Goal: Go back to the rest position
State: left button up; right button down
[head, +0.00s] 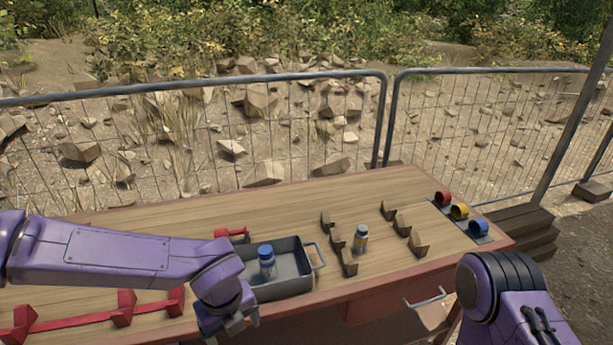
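My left arm comes in from the left over the table (385,185). My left gripper (230,326) points down at the table's front edge, just in front of the grey tray (290,288). Its fingertips are small and partly turned away, so I cannot tell whether it is open or shut, and I see nothing held in it. A blue-capped bottle (267,264) stands upright in the tray.
A red rack (75,322) lies at the table's left front, and a red piece (232,233) sits behind the tray. A wire fence (200,92) stands behind.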

pick_arm(q)
jog(key=s+a+f+m+t+y+b, duration=0.15)
jog(key=a+f+m, duration=0.35)
jog(key=f+m, duration=0.55)
jog(key=s+a+f+m+t+y+b, duration=0.1)
jog(key=s+a+f+m+t+y, duration=0.15)
jog(key=a+f+m, duration=0.8)
jog(key=s+f+m+b, duration=0.1)
jog(key=s+f+m, duration=0.3)
jog(key=s+m, duration=0.3)
jog(key=s+f+m+g+b, duration=0.1)
jog(key=s+f+m, duration=0.3)
jog(key=s+m, duration=0.4)
jog(key=shift+s+a+f+h+b, duration=0.4)
jog(key=shift+b, duration=0.25)
